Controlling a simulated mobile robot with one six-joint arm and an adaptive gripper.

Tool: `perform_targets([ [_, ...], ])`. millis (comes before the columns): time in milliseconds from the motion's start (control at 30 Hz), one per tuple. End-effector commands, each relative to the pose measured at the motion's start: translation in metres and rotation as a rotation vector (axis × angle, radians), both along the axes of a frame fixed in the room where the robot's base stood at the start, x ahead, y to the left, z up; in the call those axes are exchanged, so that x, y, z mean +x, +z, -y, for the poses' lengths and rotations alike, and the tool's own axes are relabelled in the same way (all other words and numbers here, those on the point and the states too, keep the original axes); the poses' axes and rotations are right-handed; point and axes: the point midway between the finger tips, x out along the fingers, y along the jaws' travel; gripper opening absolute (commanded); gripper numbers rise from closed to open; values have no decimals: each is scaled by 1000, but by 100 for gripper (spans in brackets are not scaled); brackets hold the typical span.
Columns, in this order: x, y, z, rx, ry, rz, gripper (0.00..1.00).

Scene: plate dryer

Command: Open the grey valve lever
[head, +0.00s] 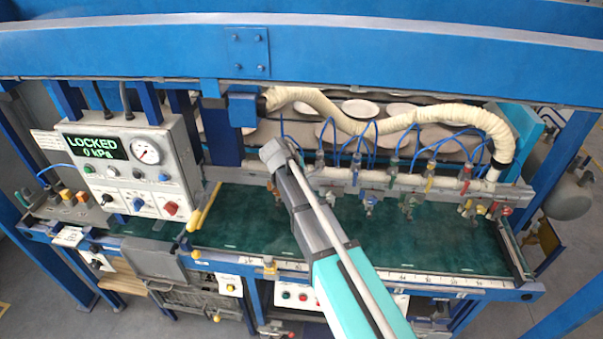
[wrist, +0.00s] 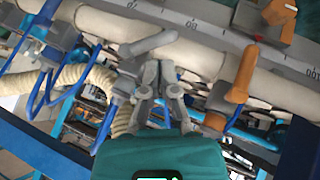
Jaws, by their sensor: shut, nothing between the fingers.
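A grey valve lever (wrist: 148,43) with a rounded end shows in the wrist view, lying slantwise across the pale pipe. My gripper (wrist: 160,68) is shut and empty, with its fingertips just below the lever in the picture. I cannot tell whether they touch it. In the head view my arm reaches over the green table, and its end hides my fingers and probably this lever. The control box display (head: 93,148) reads "LOCKED 0 kPa".
An orange lever (wrist: 241,75) hangs right of my gripper in the wrist view. The pale manifold pipe (head: 345,178) carries several coloured valves and blue hoses. A ribbed cream hose (head: 400,116) arches above. The green table (head: 240,220) is mostly clear left of my arm.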

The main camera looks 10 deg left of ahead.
Motion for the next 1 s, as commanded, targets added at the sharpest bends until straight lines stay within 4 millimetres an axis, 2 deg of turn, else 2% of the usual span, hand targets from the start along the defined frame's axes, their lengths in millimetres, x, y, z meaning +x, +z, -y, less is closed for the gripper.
perform_targets([
  [33,3,-6,1,0,0,0,0],
  [233,8,-13,5,-1,1,0,0],
  [667,10,-14,6,-1,1,0,0],
  [700,10,-14,14,0,-1,1,0],
  [833,10,-14,9,-2,0,0,0],
  [1000,12,-16,11,-16,-5,0,0],
])
